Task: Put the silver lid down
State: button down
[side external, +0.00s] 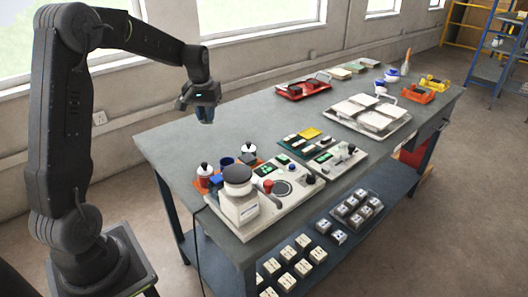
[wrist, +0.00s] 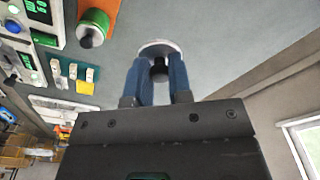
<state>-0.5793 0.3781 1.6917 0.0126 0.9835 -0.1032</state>
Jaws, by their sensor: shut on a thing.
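My gripper (side external: 205,116) hangs above the back left part of the grey workbench (side external: 185,140), pointing down. In the wrist view its two blue fingers (wrist: 159,68) are shut on the dark knob of the silver lid (wrist: 158,47). The lid is a round pale disc beyond the fingertips, partly hidden by them. In the side view the lid is too small to make out. I cannot tell how far it is above the bench.
A white tray (side external: 367,116) lies farther right. The bench below my gripper is clear.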

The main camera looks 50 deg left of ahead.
jog(key=w+f+m, duration=0.3)
jog(key=w+m, duration=0.5)
jog(key=m, duration=0.1)
send_over(269, 153)
jog(key=shift+t+h, duration=0.3)
jog(key=shift+h, duration=0.1)
jog(key=f, duration=0.7)
jog(key=shift+s+a+f, duration=0.1)
jog(key=shift+s+f, duration=0.05)
jog(key=shift+s, duration=0.05)
jog(key=shift+f, duration=2.05)
jog(key=shift+f, duration=0.15)
jog(key=c, duration=1)
grip_release()
jog(key=shift+c, duration=0.2)
